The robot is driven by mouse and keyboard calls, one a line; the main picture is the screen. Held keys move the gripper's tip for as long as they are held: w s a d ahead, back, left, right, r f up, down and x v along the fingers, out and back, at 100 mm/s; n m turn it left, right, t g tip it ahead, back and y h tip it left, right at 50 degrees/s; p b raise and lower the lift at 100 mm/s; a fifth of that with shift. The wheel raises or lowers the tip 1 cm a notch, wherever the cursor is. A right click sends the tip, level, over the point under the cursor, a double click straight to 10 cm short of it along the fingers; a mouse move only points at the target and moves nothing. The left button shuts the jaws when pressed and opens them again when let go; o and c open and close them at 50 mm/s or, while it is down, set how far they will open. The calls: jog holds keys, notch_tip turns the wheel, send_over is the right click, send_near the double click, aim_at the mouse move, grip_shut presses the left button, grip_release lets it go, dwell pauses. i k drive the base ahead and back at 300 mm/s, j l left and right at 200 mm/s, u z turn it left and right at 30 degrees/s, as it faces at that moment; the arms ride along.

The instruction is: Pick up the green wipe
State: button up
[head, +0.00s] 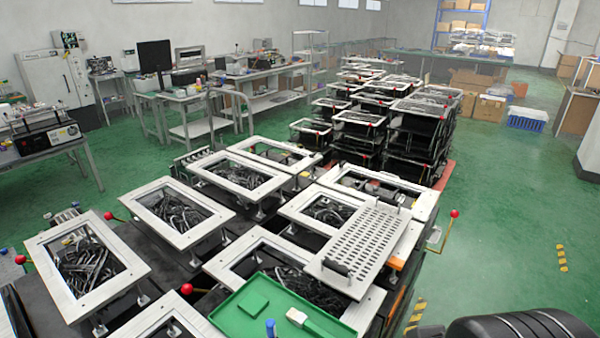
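The green wipe (253,303) looks like a flat, folded green square. It lies in the green tray (232,319) at the bottom middle of the head view, near the tray's left side. The tray's lower part is cut off by the picture edge. A brush with pale bristles (297,316) and a blue-topped item (270,327) are also in the tray, to the right of the wipe and apart from it. My gripper is not in view.
White-framed lever fixtures (85,268) with red-knobbed levers (454,214) surround the tray. A perforated metal plate (360,246) with a black handle lies just behind it, on the right. A dark rounded body (520,326) fills the bottom right corner.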

aim_at(254, 302)
jog(key=u, duration=1.5)
jog(key=i+l+z, duration=0.1)
jog(key=l, duration=0.4)
jog(key=i+l+z, duration=0.1)
jog(key=l, duration=0.35)
jog(key=i+l+z, duration=0.1)
jog(key=l, duration=0.35)
